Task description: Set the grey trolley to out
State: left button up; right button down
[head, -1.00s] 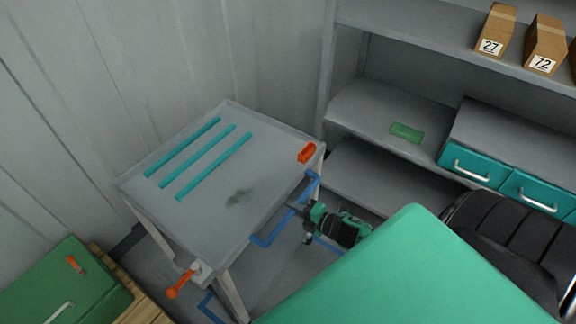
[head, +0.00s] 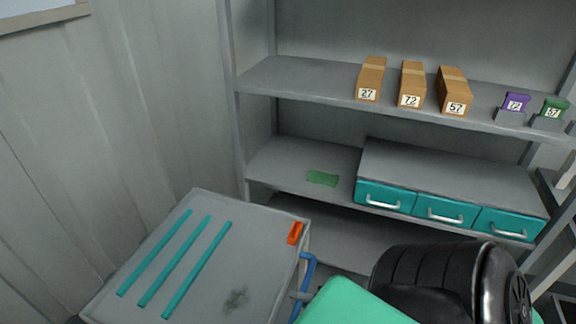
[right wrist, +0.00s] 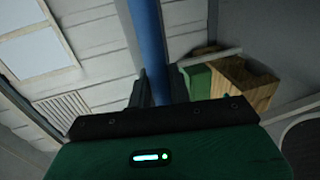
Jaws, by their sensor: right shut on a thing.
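The grey trolley (head: 215,285) is at the lower left of the head view, its front cut off by the bottom edge. Its flat top carries teal strips (head: 184,270), a dark smudge and an orange block (head: 296,233) at the far right corner. A blue handle (head: 308,268) runs along its right side. My right gripper (head: 302,296) is at this handle, mostly hidden behind my green arm. In the right wrist view, the blue bar (right wrist: 147,40) stands between the dark fingers (right wrist: 158,88), which are shut on it. My left gripper is not in view.
A grey shelf unit (head: 300,82) stands behind the trolley, with several boxes including box 27 (head: 370,80), teal drawers (head: 445,211) and a flat green piece (head: 322,178). A corrugated wall (head: 120,130) borders the left.

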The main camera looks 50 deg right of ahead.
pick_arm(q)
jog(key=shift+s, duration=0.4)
pick_arm(e)
jog(key=shift+s+d, duration=0.1)
jog(key=shift+s, duration=0.05)
jog(key=c, duration=1.3)
grip_release()
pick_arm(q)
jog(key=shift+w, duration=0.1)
pick_arm(e)
jog(key=shift+s, duration=0.15)
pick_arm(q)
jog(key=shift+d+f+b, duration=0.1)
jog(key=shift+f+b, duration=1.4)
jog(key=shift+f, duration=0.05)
pick_arm(e)
jog(key=shift+v, duration=6.7)
jog(key=shift+d, duration=0.1)
